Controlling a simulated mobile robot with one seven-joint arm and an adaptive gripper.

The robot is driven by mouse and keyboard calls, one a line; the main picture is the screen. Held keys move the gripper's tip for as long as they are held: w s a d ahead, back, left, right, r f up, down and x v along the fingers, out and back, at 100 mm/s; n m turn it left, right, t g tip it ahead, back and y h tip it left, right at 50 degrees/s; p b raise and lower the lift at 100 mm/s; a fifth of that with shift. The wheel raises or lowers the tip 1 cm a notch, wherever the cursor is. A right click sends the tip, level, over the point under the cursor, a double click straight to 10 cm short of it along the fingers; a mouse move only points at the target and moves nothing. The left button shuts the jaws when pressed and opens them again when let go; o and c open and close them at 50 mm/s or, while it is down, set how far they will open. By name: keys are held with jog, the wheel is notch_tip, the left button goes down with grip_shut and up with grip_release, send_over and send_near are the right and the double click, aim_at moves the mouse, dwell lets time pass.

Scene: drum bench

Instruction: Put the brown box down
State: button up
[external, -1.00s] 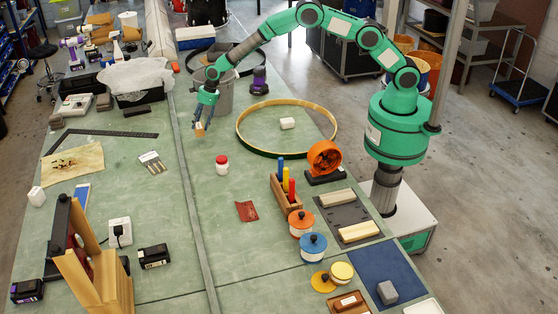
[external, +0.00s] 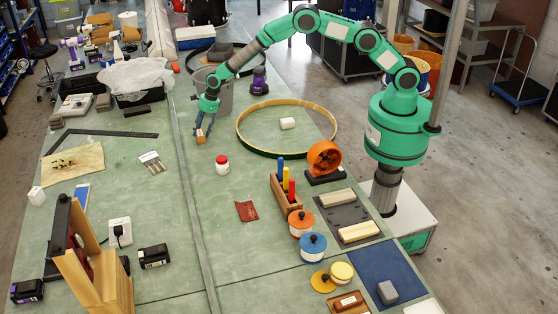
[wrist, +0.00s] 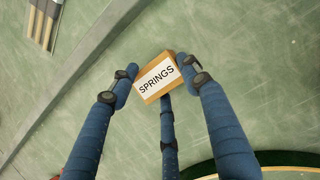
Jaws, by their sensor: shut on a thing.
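The brown box (external: 200,137) is small, with a white label reading SPRINGS that faces up in the wrist view (wrist: 158,77). My gripper (external: 203,129) is shut on it; in the wrist view the blue fingers (wrist: 157,84) press against its sides. The box is low over the green bench (external: 190,210), to the right of the long metal strip. I cannot tell whether its underside touches the bench.
A white jar with a red lid (external: 222,165) stands in front and to the right of the box. A grey bin (external: 218,92) is behind it, and a large wooden hoop (external: 287,154) lies to the right. The bench between the jar and the strip is clear.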

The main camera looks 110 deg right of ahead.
jog(key=o, duration=1.2)
jog(key=shift+f, duration=0.1)
jog(key=v, duration=1.2)
jog(key=shift+p, duration=0.45)
